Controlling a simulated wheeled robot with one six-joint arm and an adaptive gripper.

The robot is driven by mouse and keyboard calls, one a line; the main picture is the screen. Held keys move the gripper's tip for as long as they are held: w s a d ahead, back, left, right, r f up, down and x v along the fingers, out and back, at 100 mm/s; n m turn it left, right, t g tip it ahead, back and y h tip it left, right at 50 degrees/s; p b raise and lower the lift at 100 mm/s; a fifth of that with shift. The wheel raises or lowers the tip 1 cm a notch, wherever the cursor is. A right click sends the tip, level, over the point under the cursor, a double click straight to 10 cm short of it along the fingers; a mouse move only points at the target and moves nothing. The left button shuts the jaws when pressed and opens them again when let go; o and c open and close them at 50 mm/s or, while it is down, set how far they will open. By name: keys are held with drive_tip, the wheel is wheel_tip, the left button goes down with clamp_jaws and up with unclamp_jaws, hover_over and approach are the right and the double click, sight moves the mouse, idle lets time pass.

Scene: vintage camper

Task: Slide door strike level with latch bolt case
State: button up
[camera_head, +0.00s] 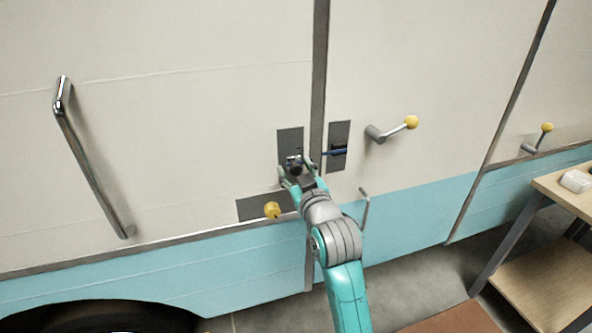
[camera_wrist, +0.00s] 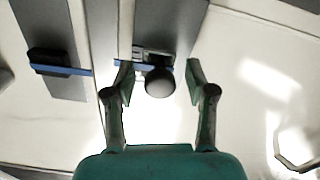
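The latch bolt case (camera_head: 338,150) is a small black block with a blue line, on a dark plate right of the door seam. It also shows at left in the wrist view (camera_wrist: 48,58). The door strike (camera_head: 294,158) is on a dark plate left of the seam, partly hidden by my gripper (camera_head: 296,167). In the wrist view the strike (camera_wrist: 150,54) has a blue line and a round dark knob (camera_wrist: 159,83). My open fingers (camera_wrist: 160,74) straddle the knob, with a gap visible on each side. The two blue lines look slightly out of line.
A yellow knob (camera_head: 272,210) sits on a dark plate below the strike. A lever with a yellow ball (camera_head: 411,122) sticks out right of the case. A chrome grab handle (camera_head: 92,165) is at left. A wooden table (camera_head: 570,195) stands at right.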

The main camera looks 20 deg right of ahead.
clamp_jaws()
drive_tip(key=shift+r, duration=0.9)
drive_tip(key=shift+o, duration=0.2)
unclamp_jaws()
drive_tip(key=shift+f, duration=0.1)
drive_tip(key=s, duration=1.2)
